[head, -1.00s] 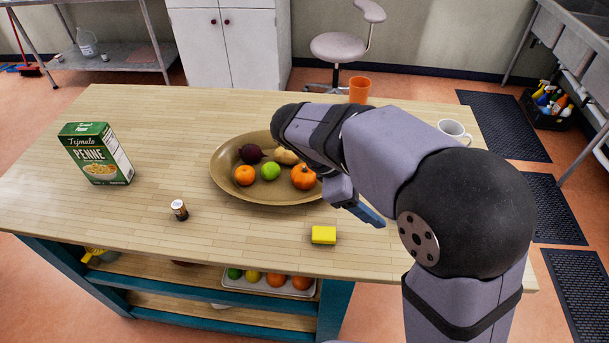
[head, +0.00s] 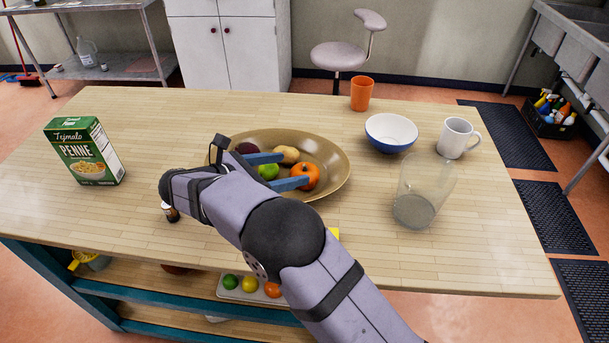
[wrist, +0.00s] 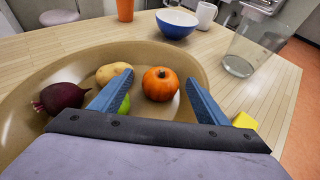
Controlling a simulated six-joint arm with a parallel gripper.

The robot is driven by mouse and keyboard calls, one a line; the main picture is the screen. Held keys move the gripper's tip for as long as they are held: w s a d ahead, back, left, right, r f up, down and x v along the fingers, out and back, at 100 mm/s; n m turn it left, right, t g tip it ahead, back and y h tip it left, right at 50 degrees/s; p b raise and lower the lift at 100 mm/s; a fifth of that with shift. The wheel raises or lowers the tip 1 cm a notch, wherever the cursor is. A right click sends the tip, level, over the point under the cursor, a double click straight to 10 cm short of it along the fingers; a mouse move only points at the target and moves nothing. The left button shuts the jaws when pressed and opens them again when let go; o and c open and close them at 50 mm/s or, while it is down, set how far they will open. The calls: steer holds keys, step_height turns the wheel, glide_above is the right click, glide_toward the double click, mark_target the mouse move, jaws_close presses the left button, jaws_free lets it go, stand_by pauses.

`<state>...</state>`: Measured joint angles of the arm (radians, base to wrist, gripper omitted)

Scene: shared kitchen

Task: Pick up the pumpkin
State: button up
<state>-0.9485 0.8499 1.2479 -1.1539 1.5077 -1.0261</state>
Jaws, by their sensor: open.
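The small orange pumpkin (head: 306,176) lies in the right part of a wide brown bowl (head: 335,165) on the wooden table. It also shows in the wrist view (wrist: 160,84), ahead of my gripper and between the lines of its two fingers. My gripper (head: 297,170) is open, its blue fingers reaching over the bowl from the left, and nothing is held. In the wrist view its fingertips (wrist: 158,88) stand apart, with the pumpkin beyond or between them; the exact gap is hard to judge.
The bowl also holds a potato (wrist: 114,73), a dark beet (wrist: 62,98) and a green lime (head: 268,171). A glass jar (head: 424,192), a blue-white bowl (head: 391,132), a mug (head: 457,137) and an orange cup (head: 361,94) stand to the right. A pasta box (head: 85,151) stands left.

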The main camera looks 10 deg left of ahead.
mark_target(303, 167)
steer(key=shift+d+p+x, duration=0.2)
steer(key=shift+p+x, duration=0.6)
steer(key=shift+x, duration=1.55)
steer(key=shift+w+d+f, duration=0.25)
steer(key=shift+w+d, duration=0.05)
steer(key=shift+d, duration=0.15)
